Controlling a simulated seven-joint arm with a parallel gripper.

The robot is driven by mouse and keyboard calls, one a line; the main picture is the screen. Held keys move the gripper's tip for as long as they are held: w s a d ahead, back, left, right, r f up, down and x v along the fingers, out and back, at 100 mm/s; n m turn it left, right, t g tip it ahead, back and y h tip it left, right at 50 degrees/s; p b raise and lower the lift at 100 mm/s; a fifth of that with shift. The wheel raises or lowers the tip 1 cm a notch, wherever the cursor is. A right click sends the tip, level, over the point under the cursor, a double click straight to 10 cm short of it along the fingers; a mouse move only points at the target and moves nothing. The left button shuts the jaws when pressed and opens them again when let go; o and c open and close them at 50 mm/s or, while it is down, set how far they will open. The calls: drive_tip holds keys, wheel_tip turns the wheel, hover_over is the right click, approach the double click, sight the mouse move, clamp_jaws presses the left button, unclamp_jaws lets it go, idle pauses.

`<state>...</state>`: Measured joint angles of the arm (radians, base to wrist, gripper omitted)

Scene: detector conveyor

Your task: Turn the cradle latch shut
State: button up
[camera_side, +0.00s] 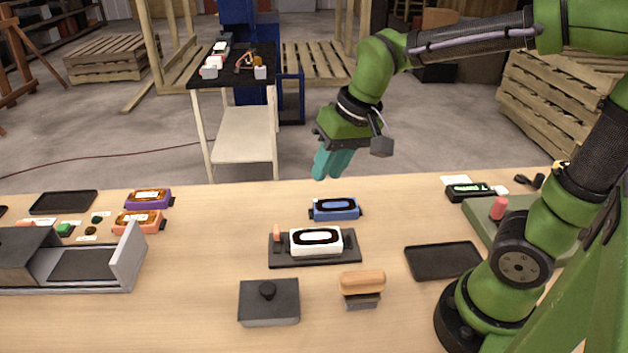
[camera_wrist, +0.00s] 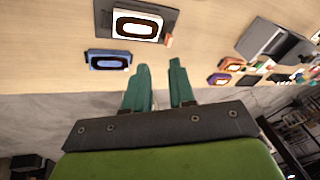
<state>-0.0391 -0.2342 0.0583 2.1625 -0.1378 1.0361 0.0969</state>
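The cradle (camera_side: 350,260) is a dark flat base on the table, with a white detector (camera_side: 329,251) with an oval dark-ringed face seated in it. The cradle also shows at the top of the wrist view (camera_wrist: 102,21). A small salmon-coloured latch (camera_side: 277,233) stands at the cradle's left end; in the wrist view it is at the cradle's right end (camera_wrist: 168,41). Its exact turn is too small to tell. My gripper (camera_side: 328,178) has teal fingers and hangs above the table's far edge, behind and clear of the cradle. In the wrist view its fingers (camera_wrist: 159,66) are apart with nothing between them.
A blue detector (camera_side: 335,210) lies just behind the cradle. A dark block with a knob (camera_side: 268,302) and a wooden-handled stamp (camera_side: 362,287) stand in front. An empty black tray (camera_side: 443,261) lies right. Orange (camera_side: 139,221) and purple (camera_side: 149,198) detectors and a grey bin (camera_side: 127,262) are left.

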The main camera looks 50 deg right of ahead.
sight(276, 229)
drive_tip(key=w+a+f+m+g+h, duration=0.1)
drive_tip(key=w+f+m+g, duration=0.15)
drive_tip(key=w, duration=0.35)
drive_tip(key=w+a+f+m+g, duration=0.1)
drive_tip(key=w+a+m, duration=0.15)
drive_tip(key=w, duration=0.35)
drive_tip(key=f, duration=1.5)
drive_tip(key=shift+d+f, duration=0.35)
clamp_jaws()
